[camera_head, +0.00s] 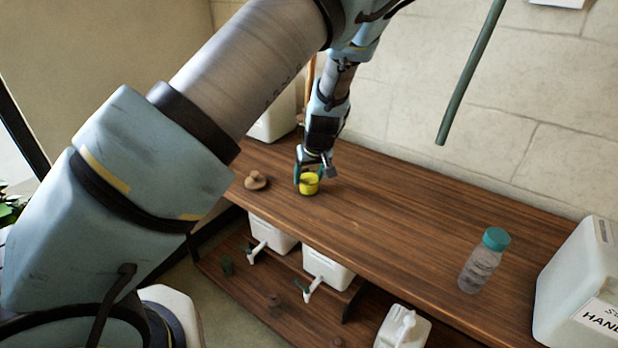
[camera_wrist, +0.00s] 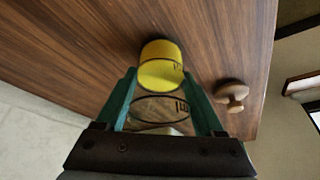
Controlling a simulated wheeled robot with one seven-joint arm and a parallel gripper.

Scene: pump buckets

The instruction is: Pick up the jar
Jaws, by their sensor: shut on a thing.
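The jar (camera_head: 309,186) shows as a small yellow cylinder at the left part of the wooden shelf top, under my gripper (camera_head: 309,174). In the wrist view the jar (camera_wrist: 161,52) has a yellow far part and a clear, glass-like near part with dark markings. My gripper (camera_wrist: 160,80) has its two green fingers on either side of the jar, shut on it. I cannot tell whether the jar's base touches the wood.
A wooden knob-like piece (camera_head: 256,180) lies left of the jar; it also shows in the wrist view (camera_wrist: 232,95). A teal-capped bottle (camera_head: 484,262) and a white container (camera_head: 585,285) stand right on the shelf top (camera_head: 410,225). The middle is clear.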

